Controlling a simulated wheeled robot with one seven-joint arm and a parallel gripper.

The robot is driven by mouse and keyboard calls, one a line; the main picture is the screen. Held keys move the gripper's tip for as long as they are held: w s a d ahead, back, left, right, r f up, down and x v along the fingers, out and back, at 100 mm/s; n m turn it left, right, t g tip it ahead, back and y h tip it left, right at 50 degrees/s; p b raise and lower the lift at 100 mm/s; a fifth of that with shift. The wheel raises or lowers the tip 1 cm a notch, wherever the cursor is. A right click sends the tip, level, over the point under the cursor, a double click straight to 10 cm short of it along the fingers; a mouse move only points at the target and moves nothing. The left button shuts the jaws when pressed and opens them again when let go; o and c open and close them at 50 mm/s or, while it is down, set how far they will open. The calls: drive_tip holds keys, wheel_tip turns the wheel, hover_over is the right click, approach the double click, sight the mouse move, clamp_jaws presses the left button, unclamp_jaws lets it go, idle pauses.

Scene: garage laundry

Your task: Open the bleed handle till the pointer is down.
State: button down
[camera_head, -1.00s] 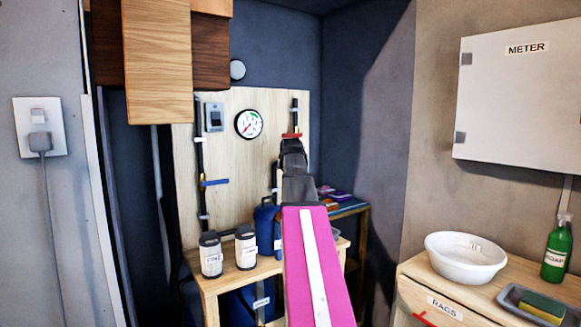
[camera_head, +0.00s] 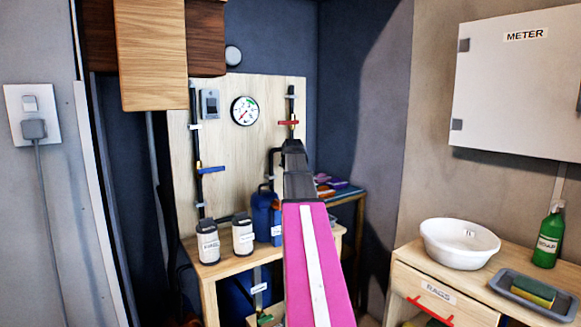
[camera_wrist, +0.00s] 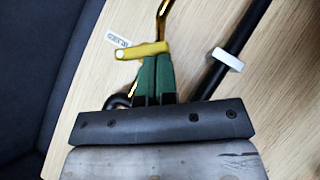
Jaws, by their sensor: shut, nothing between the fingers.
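A yellow lever handle (camera_wrist: 143,50) sits on a thin brass pipe in the wrist view, with a small white tag (camera_wrist: 117,40) beside it, its print unreadable. My gripper's green fingers (camera_wrist: 152,60) are shut and empty, their tips right at the lever. I cannot tell whether they touch it. In the head view my dark wrist (camera_head: 295,165) is in front of the board and hides the fingers and the yellow lever. A round white gauge (camera_head: 244,111) is on the board; its pointer seems to lean down-left.
A red handle (camera_head: 288,122) is on the right pipe and a blue handle (camera_head: 211,170) on the left pipe. A black pipe (camera_wrist: 245,35) with a white clip (camera_wrist: 228,60) runs close by my fingers. Bottles and a blue jug (camera_head: 264,212) stand on the bench below.

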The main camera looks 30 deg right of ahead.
drive_tip(key=shift+f, duration=0.15)
drive_tip(key=f+n+h, duration=0.1)
drive_tip(key=n+t+h, duration=0.1)
drive_tip(key=h, duration=0.1)
drive_tip(key=shift+d+f, duration=0.25)
drive_tip(key=shift+f, duration=0.1)
drive_tip(key=shift+d+f, duration=0.1)
drive_tip(key=shift+f, duration=0.2)
idle(0.7)
